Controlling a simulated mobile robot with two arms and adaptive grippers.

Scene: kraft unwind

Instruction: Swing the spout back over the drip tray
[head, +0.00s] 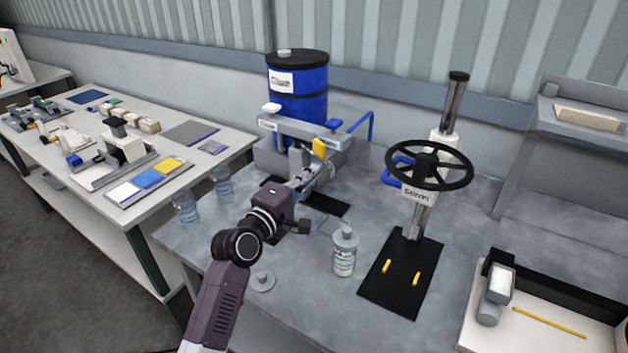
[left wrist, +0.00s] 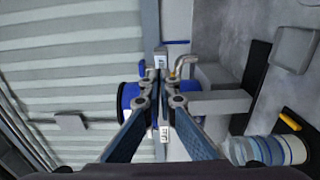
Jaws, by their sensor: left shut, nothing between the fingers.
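A blue drum (head: 298,92) with a black lid stands at the back of the grey bench. A grey horizontal bar (head: 295,131) runs in front of it, with a yellow piece (head: 319,149) at its right part. A blue bent pipe (head: 362,126) is to the right. I cannot tell for sure which part is the spout. A dark flat piece (head: 328,204), possibly the drip tray, lies partly hidden below my gripper. My left gripper (head: 318,178) is shut and empty, close in front of the bar. In the left wrist view its fingers (left wrist: 161,76) meet before the drum (left wrist: 130,96).
A bottle (head: 344,262) stands right of my arm, and two clear bottles (head: 186,207) stand to its left. A handwheel press (head: 428,166) is on the right, over a black mat (head: 396,272). A tray (head: 545,335) is at the lower right. A white table (head: 75,195) is at the left.

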